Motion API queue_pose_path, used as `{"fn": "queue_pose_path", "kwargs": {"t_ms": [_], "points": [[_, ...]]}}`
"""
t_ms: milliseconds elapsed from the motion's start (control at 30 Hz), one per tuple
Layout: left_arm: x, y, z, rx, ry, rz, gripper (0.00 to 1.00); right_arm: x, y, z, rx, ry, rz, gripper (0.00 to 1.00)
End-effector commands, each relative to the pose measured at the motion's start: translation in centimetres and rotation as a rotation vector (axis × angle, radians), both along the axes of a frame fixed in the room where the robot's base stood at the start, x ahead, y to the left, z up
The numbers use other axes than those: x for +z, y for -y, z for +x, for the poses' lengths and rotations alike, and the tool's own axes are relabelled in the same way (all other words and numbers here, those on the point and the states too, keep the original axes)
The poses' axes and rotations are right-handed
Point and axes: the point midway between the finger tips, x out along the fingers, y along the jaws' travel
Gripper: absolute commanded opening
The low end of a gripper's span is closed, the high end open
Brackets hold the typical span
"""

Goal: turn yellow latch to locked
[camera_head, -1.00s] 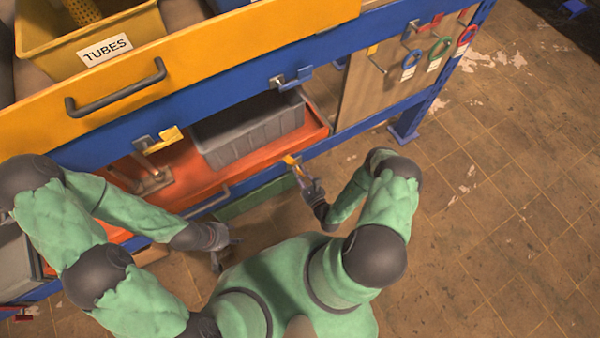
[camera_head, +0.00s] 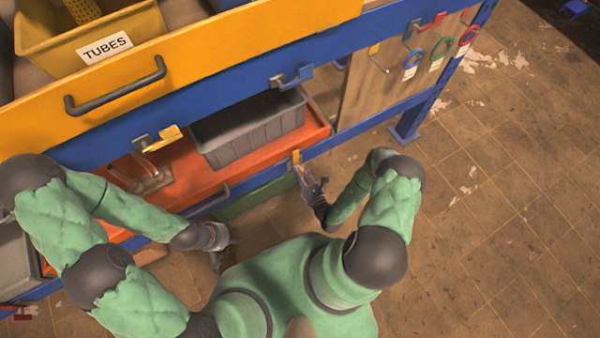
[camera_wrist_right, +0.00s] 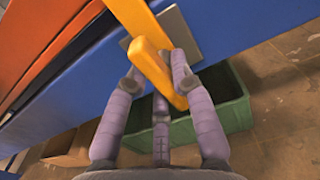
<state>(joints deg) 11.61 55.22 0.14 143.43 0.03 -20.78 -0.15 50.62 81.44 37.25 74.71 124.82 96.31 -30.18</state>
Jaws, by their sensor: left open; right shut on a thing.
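A yellow latch (camera_head: 297,157) sits on the lower blue beam, below the right end of the orange drawer. My right gripper (camera_head: 304,176) is shut on it. The right wrist view shows the yellow latch handle (camera_wrist_right: 153,68) between the fingers of the right gripper (camera_wrist_right: 157,75), with a grey plate behind it. Another yellow latch (camera_head: 163,138) is on the upper blue beam at the left, away from both grippers. My left gripper (camera_head: 222,258) is open and empty, low in front of the rack at the left.
A grey bin (camera_head: 250,130) stands in the orange drawer (camera_head: 318,132). A green bin (camera_wrist_right: 235,105) is below the lower beam. A blue latch (camera_head: 297,76) and a red latch (camera_head: 430,22) are on the upper beam. The floor at right (camera_head: 500,230) is clear.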

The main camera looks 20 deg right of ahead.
Motion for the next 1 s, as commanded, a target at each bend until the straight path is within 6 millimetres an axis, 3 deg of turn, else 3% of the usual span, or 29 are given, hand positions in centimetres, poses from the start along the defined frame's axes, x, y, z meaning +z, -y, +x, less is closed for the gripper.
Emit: {"fn": "queue_pose_path", "kwargs": {"t_ms": [167, 200, 267, 667, 1000], "points": [[0.0, 0.0, 0.0, 0.000, 0.000, 0.000, 0.49, -0.3, -0.6, -0.3, 0.009, -0.011, 0.010, 0.00], [0.0, 0.0, 0.0, 0.000, 0.000, 0.000, 0.49, -0.3, -0.6, -0.3, 0.009, -0.011, 0.010, 0.36], [0.0, 0.0, 0.0, 0.000, 0.000, 0.000, 0.49, -0.2, -0.6, -0.2, 0.009, -0.010, 0.009, 0.52], [0.0, 0.0, 0.0, 0.000, 0.000, 0.000, 0.49, -0.1, -0.2, -0.4, 0.003, -0.004, 0.004, 0.52], [0.0, 0.0, 0.0, 0.000, 0.000, 0.000, 0.49, -0.1, 0.3, -4.8, -0.001, -0.005, 0.005, 0.52]]}}
